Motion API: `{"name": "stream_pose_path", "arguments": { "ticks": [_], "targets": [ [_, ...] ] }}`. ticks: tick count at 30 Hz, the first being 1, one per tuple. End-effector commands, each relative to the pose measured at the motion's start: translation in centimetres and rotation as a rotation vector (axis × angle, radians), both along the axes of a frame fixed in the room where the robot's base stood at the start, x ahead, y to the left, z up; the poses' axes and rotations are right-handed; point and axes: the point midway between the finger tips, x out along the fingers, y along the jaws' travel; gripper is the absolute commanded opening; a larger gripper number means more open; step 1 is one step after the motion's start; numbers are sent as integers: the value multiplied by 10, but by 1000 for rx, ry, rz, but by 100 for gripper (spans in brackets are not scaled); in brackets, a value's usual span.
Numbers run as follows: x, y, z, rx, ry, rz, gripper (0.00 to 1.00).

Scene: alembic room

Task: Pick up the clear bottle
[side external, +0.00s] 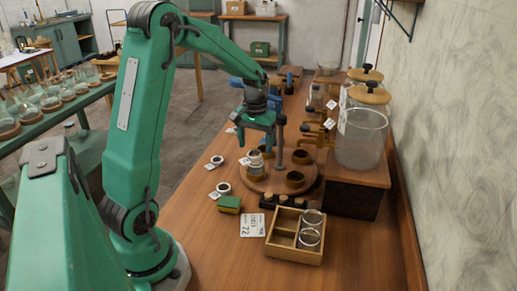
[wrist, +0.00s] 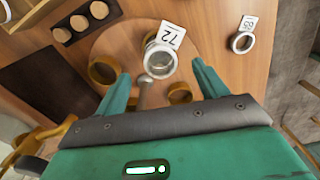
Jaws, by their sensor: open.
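The clear bottle (side external: 256,162) appears to be the small glass one with a pale rim, upright on the round wooden stand (side external: 270,190). In the wrist view the bottle (wrist: 160,58) shows from above, with a tag reading 72 beside it. My gripper (side external: 260,137) is above the bottle with its fingers spread and nothing between them. In the wrist view my gripper (wrist: 160,80) has one finger on each side of the bottle's line, and the bottle lies slightly beyond the fingertips. The fingers look apart from it.
A metal post (side external: 281,145) rises from the stand close to my gripper. Brown cups (side external: 295,179) share the stand. A wooden box (side external: 283,252) with glass jars is in front. Large lidded jars (side external: 361,135) stand at right. A metal ring (wrist: 242,42) lies on the table.

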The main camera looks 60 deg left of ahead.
Motion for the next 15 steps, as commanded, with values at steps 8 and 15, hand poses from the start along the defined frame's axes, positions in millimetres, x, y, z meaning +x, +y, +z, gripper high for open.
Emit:
{"name": "stream_pose_path", "arguments": {
  "ticks": [8, 15],
  "targets": [
    [0, 0, -5, -1, 2, 0, 72],
    [0, -1, -30, -1, 4, 0, 72]
  ]
}}
